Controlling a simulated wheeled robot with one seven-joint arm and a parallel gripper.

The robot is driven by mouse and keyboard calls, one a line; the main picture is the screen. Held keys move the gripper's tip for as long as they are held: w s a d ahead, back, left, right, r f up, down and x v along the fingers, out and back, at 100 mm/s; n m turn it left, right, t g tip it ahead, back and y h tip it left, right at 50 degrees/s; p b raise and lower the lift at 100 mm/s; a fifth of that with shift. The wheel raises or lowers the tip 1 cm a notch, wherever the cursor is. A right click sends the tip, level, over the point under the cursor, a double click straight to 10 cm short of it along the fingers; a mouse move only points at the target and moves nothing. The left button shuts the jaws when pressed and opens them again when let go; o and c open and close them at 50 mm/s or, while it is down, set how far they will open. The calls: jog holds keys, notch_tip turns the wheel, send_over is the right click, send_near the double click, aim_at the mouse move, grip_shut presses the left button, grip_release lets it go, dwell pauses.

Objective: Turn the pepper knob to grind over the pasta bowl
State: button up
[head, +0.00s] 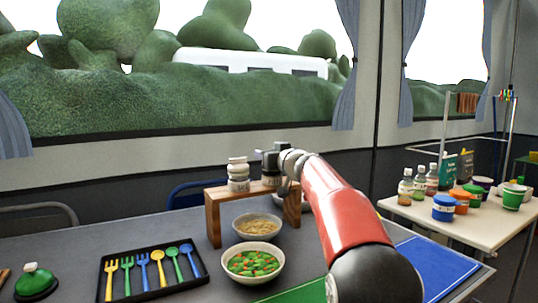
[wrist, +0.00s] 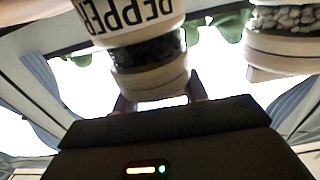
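The pepper grinder (wrist: 148,20) hangs in the wrist view with its PEPPER label upside down. It has a dark band and a pale knob (wrist: 150,80). My gripper (wrist: 160,97) has its fingers apart, one at each side of the knob's end; whether they press on it is unclear. In the head view my gripper (head: 275,160) is at the right of the wooden stand (head: 212,215) and partly hides the pepper grinder (head: 271,181). A bowl of pasta (head: 257,226) sits on the table under the stand's front edge.
A second grinder (head: 238,174) stands on the stand's left; it also shows in the wrist view (wrist: 285,45). A vegetable bowl (head: 253,263) is in front of the pasta. A black utensil tray (head: 153,272) lies left. A side table (head: 455,215) with bottles and jars stands right.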

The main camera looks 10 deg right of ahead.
jog(key=shift+c, duration=1.3)
jog(key=shift+h+b, duration=0.3)
jog(key=shift+b, duration=0.05)
